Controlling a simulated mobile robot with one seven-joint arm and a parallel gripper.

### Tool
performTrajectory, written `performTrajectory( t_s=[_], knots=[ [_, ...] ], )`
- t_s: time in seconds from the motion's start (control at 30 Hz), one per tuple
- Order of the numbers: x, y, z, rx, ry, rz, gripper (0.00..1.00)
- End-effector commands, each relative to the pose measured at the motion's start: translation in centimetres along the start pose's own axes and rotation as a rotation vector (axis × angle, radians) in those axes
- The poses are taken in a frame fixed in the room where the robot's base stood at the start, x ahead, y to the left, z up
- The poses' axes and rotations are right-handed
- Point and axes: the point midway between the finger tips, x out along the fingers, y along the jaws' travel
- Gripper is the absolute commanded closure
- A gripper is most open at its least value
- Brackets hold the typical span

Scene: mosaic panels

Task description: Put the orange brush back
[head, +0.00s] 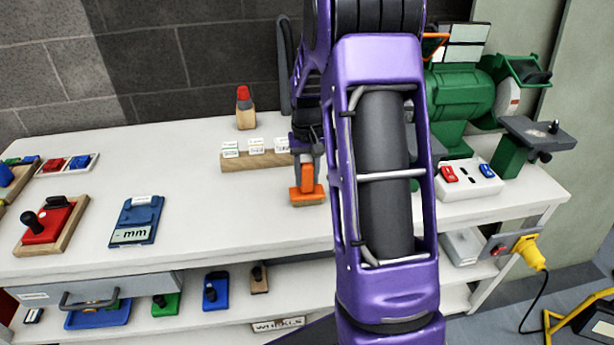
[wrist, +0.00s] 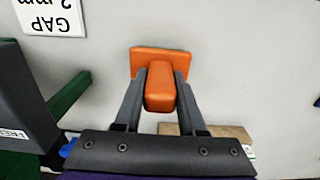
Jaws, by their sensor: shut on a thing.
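The orange brush (head: 307,187) has an orange handle and block with a tan underside. My gripper (head: 306,166) is shut on its handle above the white bench top. In the wrist view the orange brush (wrist: 160,85) sits between the two grey fingers of my gripper (wrist: 161,75), its wide block beyond the fingertips. In the head view I cannot tell whether the brush's underside touches the bench. My purple arm hides part of the bench to the right of the brush.
A wooden block with white labels (head: 256,160) lies just behind the brush. A red-topped wooden piece (head: 245,108) stands farther back. A green grinder (head: 465,100) and a switch box (head: 468,180) are on the right. A blue gauge (head: 136,220) lies left. The bench between is clear.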

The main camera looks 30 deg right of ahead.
Motion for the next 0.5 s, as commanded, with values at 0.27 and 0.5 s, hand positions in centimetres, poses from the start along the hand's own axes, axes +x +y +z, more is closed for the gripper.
performTrajectory(
  t_s=[0.27, 0.5],
  knots=[
    [0.23, 0.01, -0.01, 0.000, 0.000, 0.000, 0.57],
    [0.18, 0.01, 0.00, 0.000, 0.000, 0.000, 0.30]
  ],
)
